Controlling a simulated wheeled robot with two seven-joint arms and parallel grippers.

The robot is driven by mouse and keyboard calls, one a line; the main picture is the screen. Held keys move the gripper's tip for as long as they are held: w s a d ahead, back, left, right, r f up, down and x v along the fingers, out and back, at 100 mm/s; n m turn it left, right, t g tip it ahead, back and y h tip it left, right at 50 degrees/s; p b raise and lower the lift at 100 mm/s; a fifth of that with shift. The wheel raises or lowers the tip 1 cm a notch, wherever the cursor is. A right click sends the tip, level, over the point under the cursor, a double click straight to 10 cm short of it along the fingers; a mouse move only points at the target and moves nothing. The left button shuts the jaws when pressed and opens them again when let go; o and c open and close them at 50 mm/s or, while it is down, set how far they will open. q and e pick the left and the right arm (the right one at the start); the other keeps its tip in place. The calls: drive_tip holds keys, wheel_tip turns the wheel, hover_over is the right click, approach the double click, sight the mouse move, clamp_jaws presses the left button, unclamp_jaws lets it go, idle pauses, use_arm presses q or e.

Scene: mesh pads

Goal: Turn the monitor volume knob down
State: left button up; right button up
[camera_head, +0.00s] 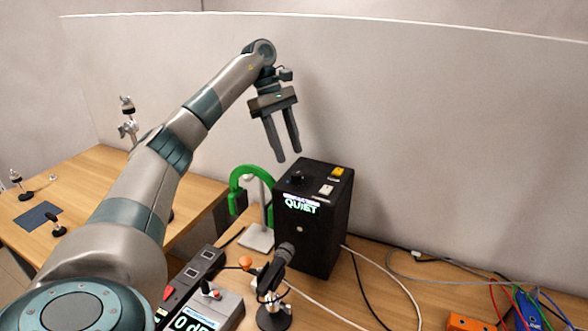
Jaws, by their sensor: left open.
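The monitor is a black box (318,235) standing on the wooden table near the middle of the view. A lit display reading "QUIET" (300,207) is at the top of its front. A small dark round shape on its top, at the left, looks like the volume knob (297,178); its pointer is too small to read. My left gripper (289,156) points down above the monitor's top left part, with its two fingers apart and nothing between them. The fingertips appear just above the knob, apart from it. My right gripper is out of view.
A yellow button (338,171) and a white switch (327,190) are on the monitor's top. A green headphone-like arc (246,174) stands left of it, a microphone (275,270) in front. Cables (385,270) cross the table at right. A wall is behind.

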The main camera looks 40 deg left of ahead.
sight(296, 173)
use_arm(q)
drive_tip(key=p+x, duration=0.1)
drive_tip(key=x, duration=0.3)
drive_tip(key=shift+f, duration=0.1)
drive_tip(key=shift+p+x, duration=0.4)
drive_tip(key=shift+x, duration=0.65)
drive_tip(key=c, duration=1)
